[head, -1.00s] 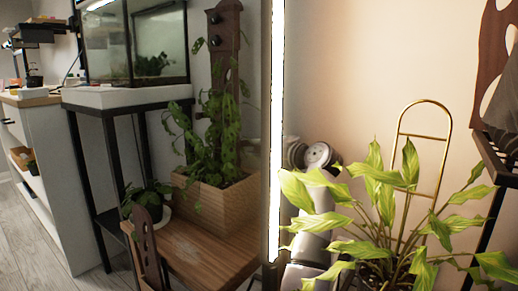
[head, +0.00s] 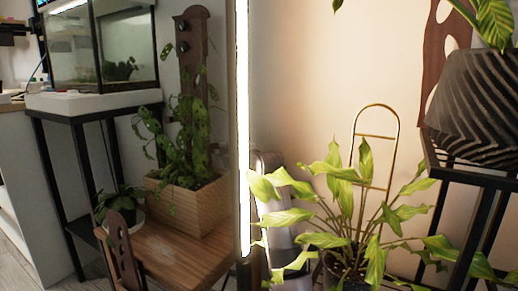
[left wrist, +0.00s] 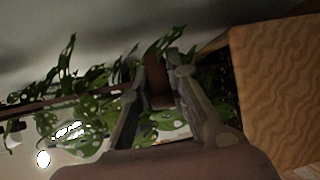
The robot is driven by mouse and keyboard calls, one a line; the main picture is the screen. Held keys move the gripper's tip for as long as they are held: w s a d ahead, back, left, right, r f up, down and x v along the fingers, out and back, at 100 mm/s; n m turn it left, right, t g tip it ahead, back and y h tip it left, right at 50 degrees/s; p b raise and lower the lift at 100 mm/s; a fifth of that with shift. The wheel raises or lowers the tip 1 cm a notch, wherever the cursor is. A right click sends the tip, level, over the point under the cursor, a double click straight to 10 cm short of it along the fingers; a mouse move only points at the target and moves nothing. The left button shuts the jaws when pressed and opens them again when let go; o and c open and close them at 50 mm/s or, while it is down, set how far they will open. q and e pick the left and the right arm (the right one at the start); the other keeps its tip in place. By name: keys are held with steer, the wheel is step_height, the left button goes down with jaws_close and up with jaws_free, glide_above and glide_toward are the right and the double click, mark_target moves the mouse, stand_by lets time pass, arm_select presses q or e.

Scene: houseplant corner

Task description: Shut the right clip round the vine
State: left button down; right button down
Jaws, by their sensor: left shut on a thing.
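A leafy vine with holed leaves (head: 190,130) climbs a tall dark wooden board (head: 192,75) in the head view. Two small dark round fittings sit high on the board, one upper (head: 182,23) and one lower (head: 182,47); I cannot tell if either is a clip. In the left wrist view, my left gripper (left wrist: 160,75) is shut on a dark brown thing (left wrist: 157,88) among vine leaves (left wrist: 75,115). The right clip cannot be made out. My right gripper is not in view.
The vine's wooden planter (head: 190,205) stands on a wooden bench (head: 165,255); it also shows in the left wrist view (left wrist: 275,90). A glass tank (head: 105,50) is behind left. A leafy plant (head: 345,215) with a gold hoop (head: 397,135) and a dark striped pot (head: 478,105) crowd the right.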

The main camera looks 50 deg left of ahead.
arm_select(q)
steer(key=c, duration=1.6)
jaws_free()
steer(key=shift+s, duration=0.15)
steer(key=shift+s+d+r, duration=0.15)
steer(key=shift+s+d, duration=0.05)
steer(key=shift+d, duration=1.05)
steer(key=shift+s+d+r, duration=0.15)
steer(key=shift+s+d, duration=0.1)
steer(key=shift+d, duration=0.95)
steer(key=shift+s+d+r, duration=0.15)
steer(key=shift+s+d, duration=0.05)
steer(key=shift+d, duration=1.05)
steer(key=shift+o, duration=0.2)
